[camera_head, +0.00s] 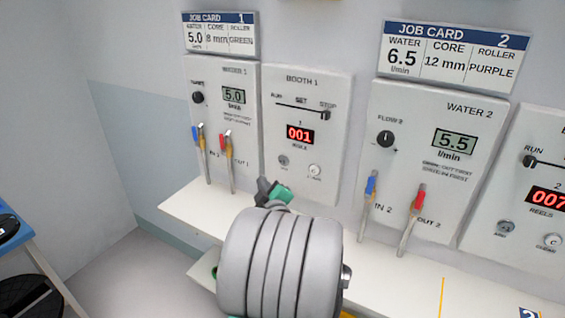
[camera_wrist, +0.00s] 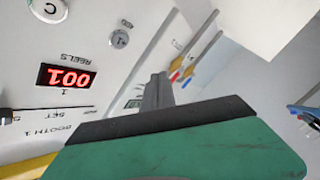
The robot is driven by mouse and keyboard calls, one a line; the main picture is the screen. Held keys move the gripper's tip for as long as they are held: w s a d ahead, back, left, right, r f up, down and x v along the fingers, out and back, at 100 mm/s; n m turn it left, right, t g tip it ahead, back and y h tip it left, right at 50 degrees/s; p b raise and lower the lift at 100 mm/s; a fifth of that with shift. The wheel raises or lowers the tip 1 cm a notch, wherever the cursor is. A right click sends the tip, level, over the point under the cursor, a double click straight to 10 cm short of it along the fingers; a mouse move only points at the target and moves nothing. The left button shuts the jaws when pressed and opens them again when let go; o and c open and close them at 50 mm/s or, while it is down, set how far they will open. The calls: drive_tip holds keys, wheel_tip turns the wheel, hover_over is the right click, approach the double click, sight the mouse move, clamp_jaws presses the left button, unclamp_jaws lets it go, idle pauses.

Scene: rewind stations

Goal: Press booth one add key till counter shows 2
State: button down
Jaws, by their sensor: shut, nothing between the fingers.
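The booth 1 panel (camera_head: 333,90) stands on the wall behind the bench. Its red counter (camera_head: 300,134) reads 001, and it also shows upside down in the wrist view (camera_wrist: 68,77). The small grey add key (camera_head: 284,160) sits below the counter, left of the pale C key (camera_head: 314,170). The add key is uncovered in the wrist view (camera_wrist: 119,39). My gripper (camera_head: 263,186) is shut and empty, below and left of the add key in the head view. Its dark fingertips in the wrist view (camera_wrist: 158,80) appear apart from the key.
Booth 1's slider (camera_head: 326,114) is at STOP. The water 1 panel (camera_head: 222,75) with blue and red valve handles is to the left. The water 2 panel (camera_head: 440,125) with similar handles is to the right. A white bench (camera_head: 185,213) runs below.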

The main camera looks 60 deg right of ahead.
sight(283, 161)
drive_tip(key=shift+w+d+b, duration=0.2)
drive_tip(key=shift+d+b, duration=0.2)
drive_tip(key=shift+d, duration=1.8)
drive_tip(key=shift+w+d+b, duration=0.2)
drive_tip(key=shift+d+b, duration=0.15)
drive_tip(key=shift+d, duration=1.85)
drive_tip(key=shift+d+f+b, duration=0.1)
drive_tip(key=shift+f+b, duration=0.05)
drive_tip(key=shift+b, duration=0.2)
drive_tip(key=shift+d+b, duration=0.3)
drive_tip(key=shift+b, duration=0.2)
drive_tip(key=shift+d+b, duration=0.4)
drive_tip(key=shift+b, duration=0.1)
drive_tip(key=shift+a+b, duration=0.55)
drive_tip(key=shift+a, duration=0.25)
